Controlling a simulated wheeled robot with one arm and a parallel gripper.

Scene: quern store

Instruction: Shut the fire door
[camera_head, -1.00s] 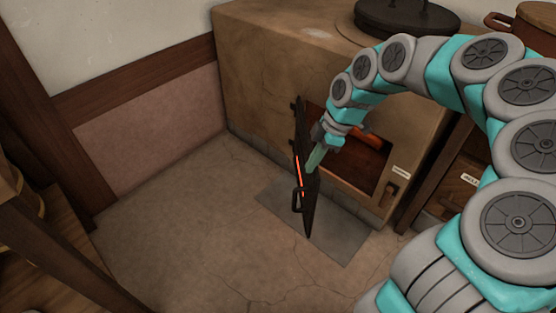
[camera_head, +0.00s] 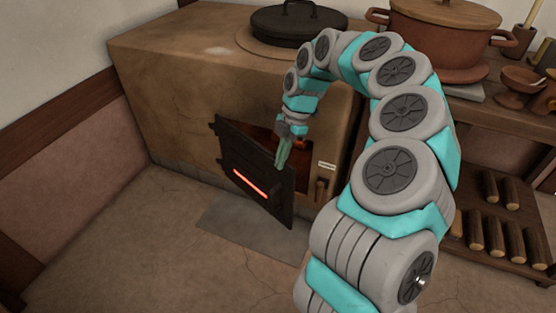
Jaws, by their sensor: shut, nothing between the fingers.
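The fire door (camera_head: 255,172) is a dark metal panel with a glowing orange slot, hinged at its left on the front of the clay stove (camera_head: 150,95). It stands partly open, its right edge swung out from the stove. The dark opening with an orange glow shows above and behind it. A latch piece (camera_head: 319,190) is on the stove front right of the opening. My gripper (camera_head: 282,162) points down at the door's upper right part, on the stove side as far as I can tell. Its fingers are shut and empty; whether they touch the door is unclear.
A black lidded pan (camera_head: 298,22) sits on the stove top. A brown pot (camera_head: 440,35) stands on the wooden shelf unit at right, with several logs (camera_head: 492,235) below. A grey floor plate (camera_head: 245,232) lies before the stove. The floor at left is clear.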

